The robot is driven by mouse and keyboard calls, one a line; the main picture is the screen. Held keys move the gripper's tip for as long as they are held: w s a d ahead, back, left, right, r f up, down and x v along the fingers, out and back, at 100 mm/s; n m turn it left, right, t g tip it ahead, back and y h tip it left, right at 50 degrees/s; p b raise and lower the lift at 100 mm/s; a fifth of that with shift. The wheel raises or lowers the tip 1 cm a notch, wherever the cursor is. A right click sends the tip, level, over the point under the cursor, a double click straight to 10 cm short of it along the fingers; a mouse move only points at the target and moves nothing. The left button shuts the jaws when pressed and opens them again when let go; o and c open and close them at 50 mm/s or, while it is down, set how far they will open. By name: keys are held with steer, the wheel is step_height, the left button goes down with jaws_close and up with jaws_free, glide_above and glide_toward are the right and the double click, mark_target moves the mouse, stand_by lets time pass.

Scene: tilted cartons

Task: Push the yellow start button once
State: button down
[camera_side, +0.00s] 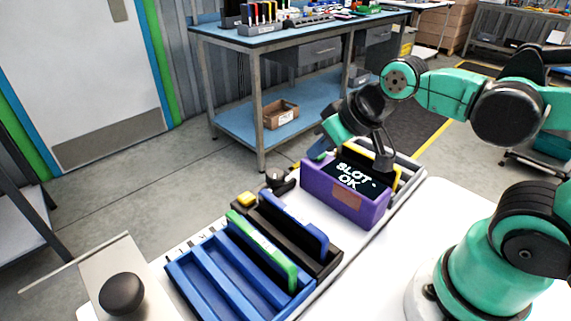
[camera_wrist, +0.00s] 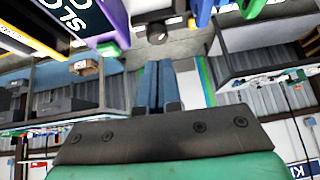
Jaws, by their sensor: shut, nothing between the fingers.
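In the wrist view a small yellow piece (camera_wrist: 192,22), probably the same button, shows at the top, right of the knob (camera_wrist: 157,33). My gripper (camera_side: 318,151) is above the bench's back edge, by the left end of the purple box, up and to the right of the button and apart from it. In the wrist view its two blue-grey fingers (camera_wrist: 157,68) are together, with nothing between them.
The purple box (camera_side: 330,194) has a screen reading "SLOT OK". A blue slotted rack (camera_side: 205,285) and a black rack (camera_side: 325,265) hold upright green and blue panels in front of the button. A grey plate with a black knob (camera_side: 122,293) is at lower left.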

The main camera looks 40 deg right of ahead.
mark_target(240, 196)
steer(key=w+a+m+y, duration=0.1)
steer(key=w+a+y, duration=0.4)
steer(key=w, duration=0.5)
steer(key=shift+a+f+m, duration=0.2)
steer(key=shift+a+m, duration=0.1)
steer(key=shift+a, duration=0.65)
steer(key=shift+f, duration=0.15)
steer(key=shift+f, duration=4.25)
steer(key=shift+f, duration=0.15)
steer(key=shift+f, duration=0.3)
steer(key=shift+f, duration=0.5)
steer(key=shift+r, duration=0.9)
